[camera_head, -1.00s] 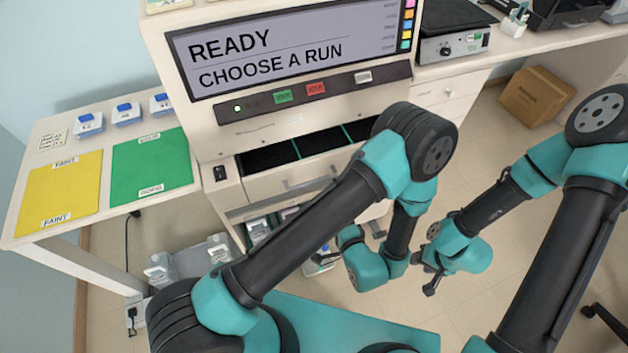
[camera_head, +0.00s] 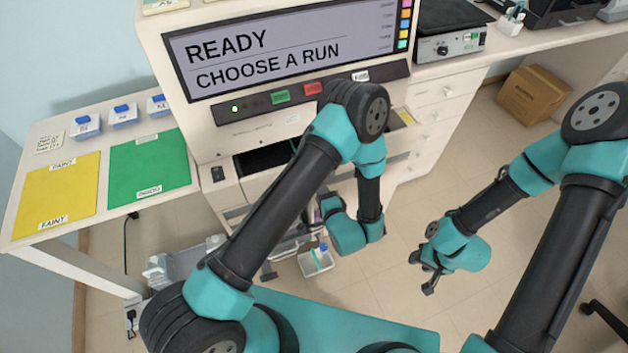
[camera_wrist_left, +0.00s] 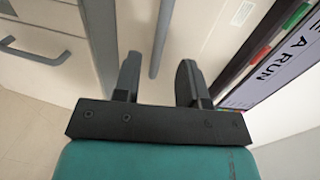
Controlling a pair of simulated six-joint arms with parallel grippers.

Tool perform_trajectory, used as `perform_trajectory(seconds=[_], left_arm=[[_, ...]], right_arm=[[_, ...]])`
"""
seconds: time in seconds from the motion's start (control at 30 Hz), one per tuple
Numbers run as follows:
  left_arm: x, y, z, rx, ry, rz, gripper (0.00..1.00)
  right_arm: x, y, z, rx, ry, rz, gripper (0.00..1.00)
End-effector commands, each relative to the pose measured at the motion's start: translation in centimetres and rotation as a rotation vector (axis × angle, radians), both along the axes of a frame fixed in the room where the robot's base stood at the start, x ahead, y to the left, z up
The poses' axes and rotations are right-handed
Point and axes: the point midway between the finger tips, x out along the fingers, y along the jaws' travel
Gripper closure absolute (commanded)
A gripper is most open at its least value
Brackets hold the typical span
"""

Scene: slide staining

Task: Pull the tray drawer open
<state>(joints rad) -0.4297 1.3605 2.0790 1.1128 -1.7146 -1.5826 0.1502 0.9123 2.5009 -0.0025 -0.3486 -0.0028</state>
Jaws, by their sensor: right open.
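The cream staining machine (camera_head: 225,135) stands at the centre of the head view. The tray drawer (camera_head: 262,160) in its front shows a dark interior at the left; my left arm hides much of the rest. In the left wrist view a grey bar handle (camera_wrist_left: 161,38) runs on a cream front, just beyond and between the fingertips. My left gripper (camera_wrist_left: 160,70) is open around empty space there, and I see no contact with the handle. In the head view its fingers are mostly hidden behind its wrist. My right gripper (camera_head: 428,278) is open and empty over the floor, away from the machine.
A side table at left bears a yellow mat (camera_head: 55,195), a green mat (camera_head: 148,170) and blue-lidded boxes (camera_head: 123,115). A white tub (camera_head: 316,262) with bottles is below my left wrist. A cabinet (camera_head: 440,115) stands right of the machine.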

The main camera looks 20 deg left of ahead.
Motion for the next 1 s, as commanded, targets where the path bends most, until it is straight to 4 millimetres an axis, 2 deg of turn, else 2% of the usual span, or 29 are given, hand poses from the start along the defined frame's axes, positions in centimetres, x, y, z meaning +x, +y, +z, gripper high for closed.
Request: perform_trajectory(seconds=[0.2,0.4,0.8,1.0], left_arm=[[2.9,2.2,-0.7,-0.001,-0.002,0.004,0.62],[4.8,3.6,-1.2,0.000,-0.001,0.002,0.62],[5.3,3.9,-1.3,0.000,0.000,-0.001,0.62],[5.3,3.9,-1.4,0.000,0.000,-0.001,0.81]], right_arm=[[0.0,0.0,0.0,0.000,0.000,0.000,0.57],[0.0,0.0,0.0,0.000,0.000,0.000,0.57],[0.0,0.0,0.0,0.000,0.000,0.000,0.57],[0.0,0.0,0.0,0.000,0.000,0.000,0.57]])
